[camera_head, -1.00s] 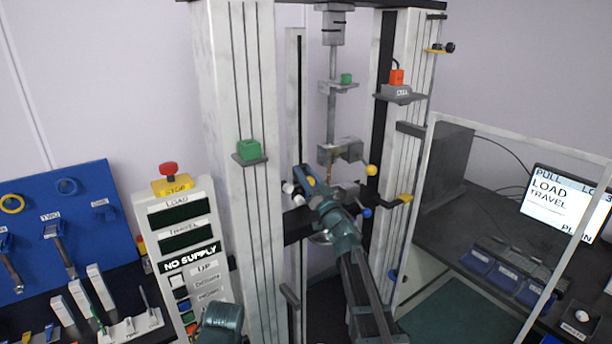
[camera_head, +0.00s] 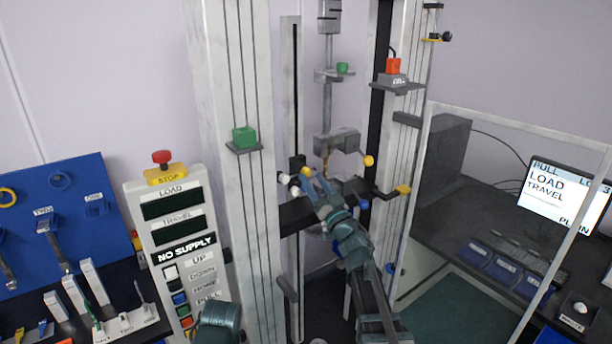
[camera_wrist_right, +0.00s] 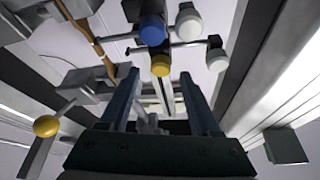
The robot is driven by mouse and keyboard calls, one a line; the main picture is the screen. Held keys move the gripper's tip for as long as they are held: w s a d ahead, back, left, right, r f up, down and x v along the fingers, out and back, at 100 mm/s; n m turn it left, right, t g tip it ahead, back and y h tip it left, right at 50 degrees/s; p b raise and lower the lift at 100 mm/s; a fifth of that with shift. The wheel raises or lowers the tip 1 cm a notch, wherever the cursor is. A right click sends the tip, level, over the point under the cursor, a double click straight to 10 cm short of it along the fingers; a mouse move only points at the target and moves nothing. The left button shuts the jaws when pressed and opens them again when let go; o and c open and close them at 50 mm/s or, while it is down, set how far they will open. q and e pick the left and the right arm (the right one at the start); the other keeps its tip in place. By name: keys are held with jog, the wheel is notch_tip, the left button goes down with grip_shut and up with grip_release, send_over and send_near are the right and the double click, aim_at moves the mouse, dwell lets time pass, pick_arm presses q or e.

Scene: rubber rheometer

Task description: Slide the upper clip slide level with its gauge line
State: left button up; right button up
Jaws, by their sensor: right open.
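The clip unit on the slim slotted rail (camera_head: 291,80) has white knobs (camera_head: 283,178) and a yellow knob (camera_head: 306,173). In the right wrist view, a yellow knob (camera_wrist_right: 160,66), a blue knob (camera_wrist_right: 152,29) and two white knobs (camera_wrist_right: 189,23) sit on thin rods. I cannot tell for certain which belongs to the upper clip slide. My right gripper (camera_head: 318,180) is open at the clips. Its fingers (camera_wrist_right: 160,88) stand either side of the yellow knob in the wrist view; contact is unclear. A brown specimen (camera_wrist_right: 88,35) runs nearby. I cannot make out the gauge line.
The upper grip (camera_head: 335,142) with its yellow ball knob (camera_head: 368,161) is close to my right gripper. Machine columns (camera_head: 228,90) flank the space. A clear guard (camera_head: 520,125) stands at right, the control panel (camera_head: 180,240) at left.

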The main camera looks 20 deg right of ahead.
jog(key=b+v, duration=0.2)
jog(key=v, duration=0.5)
dwell(0.3)
